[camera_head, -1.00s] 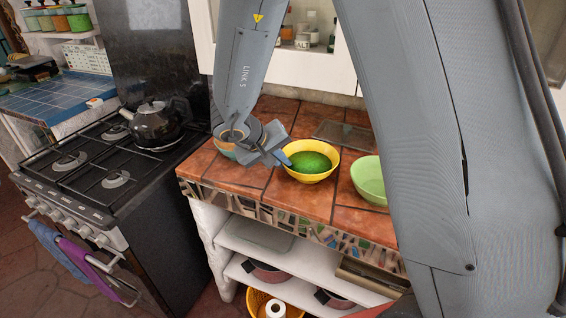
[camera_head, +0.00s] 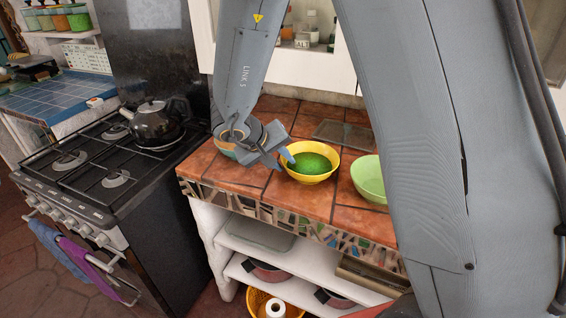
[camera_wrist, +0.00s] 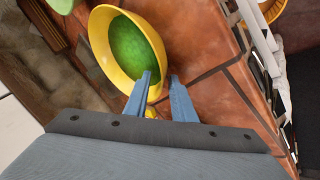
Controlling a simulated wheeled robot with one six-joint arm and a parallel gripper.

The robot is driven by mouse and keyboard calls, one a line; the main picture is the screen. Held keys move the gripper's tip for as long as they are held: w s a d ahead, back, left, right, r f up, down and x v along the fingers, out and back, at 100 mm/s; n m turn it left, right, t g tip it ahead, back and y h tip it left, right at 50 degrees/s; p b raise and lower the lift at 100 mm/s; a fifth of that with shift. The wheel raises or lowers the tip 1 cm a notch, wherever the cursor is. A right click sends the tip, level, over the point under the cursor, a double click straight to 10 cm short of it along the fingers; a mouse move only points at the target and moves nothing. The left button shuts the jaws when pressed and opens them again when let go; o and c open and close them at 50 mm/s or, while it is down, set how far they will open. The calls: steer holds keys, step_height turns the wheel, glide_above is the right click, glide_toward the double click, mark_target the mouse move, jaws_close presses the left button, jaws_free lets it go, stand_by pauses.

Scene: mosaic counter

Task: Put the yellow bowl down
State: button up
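The yellow bowl (camera_head: 328,173), green inside, sits upright on the terracotta-tiled counter (camera_head: 255,180) in the head view. In the wrist view the bowl (camera_wrist: 98,38) fills the upper middle. My gripper (camera_head: 285,159) is at the bowl's left rim. In the wrist view my gripper (camera_wrist: 160,75) has its fingers apart, one over the inside of the bowl and one outside it. The rim passes between them with a visible gap to the outer finger. The bowl's underside is hidden.
A light green bowl (camera_head: 369,180) stands just right, partly behind my arm. A grey flat slab (camera_head: 343,134) lies behind. The stove with a kettle (camera_head: 155,124) is at left. The counter's front is bare.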

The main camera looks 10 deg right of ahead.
steer(key=v, duration=1.1)
steer(key=w+d+r+t+y, duration=0.1)
steer(key=w+r+t+y, duration=0.1)
steer(key=w+r+t, duration=0.3)
steer(key=s+d+f+g+y, duration=0.1)
steer(key=s+d+f+g, duration=0.1)
steer(key=s, duration=0.4)
steer(key=s+d+f+g+y, duration=0.1)
steer(key=s+d+f+g, duration=0.2)
steer(key=s+f, duration=0.2)
steer(key=s+d+f+m+g+y, duration=0.1)
steer(key=s+d+f+g+y, duration=0.1)
steer(key=s, duration=0.7)
step_height(320, 180, down, 2)
steer(key=shift+d+f+g, duration=0.1)
steer(key=shift+d+g, duration=0.5)
steer(key=shift+d, duration=0.15)
